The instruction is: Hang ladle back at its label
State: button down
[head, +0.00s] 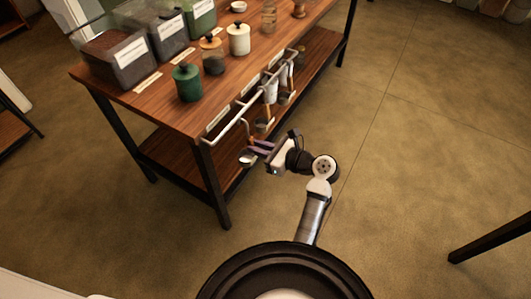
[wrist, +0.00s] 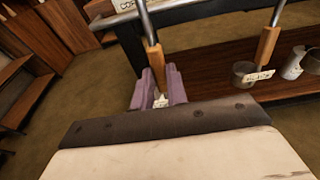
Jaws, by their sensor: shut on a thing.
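My gripper (head: 260,147) is shut on a ladle (head: 247,158) at the near end of the table's front rail (head: 241,113). In the wrist view, the purple fingers (wrist: 160,88) close around the lower part of its wooden handle (wrist: 155,58). The ladle's metal stem rises from the handle to the rail (wrist: 135,17); I cannot tell whether its hook rests on the rail. A label (head: 217,118) is on the table edge by the rail's near end, and a label also shows in the wrist view (wrist: 101,8), partly cut off.
Several other ladles hang farther along the rail; one wooden handle (wrist: 267,45) is right of mine in the wrist view. The wooden table (head: 170,112) carries jars, including a green one (head: 187,83), and bins. A lower shelf (head: 180,160) lies underneath.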

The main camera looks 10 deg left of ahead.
jog(key=shift+r+b+x, duration=0.2)
jog(key=shift+b+x, duration=0.7)
jog(key=shift+x, duration=0.3)
jog(key=shift+r+b+x, duration=0.15)
jog(key=shift+b+x, duration=0.75)
jog(key=shift+x, duration=0.3)
jog(key=shift+f, duration=1.25)
jog(key=c, duration=1.3)
grip_release()
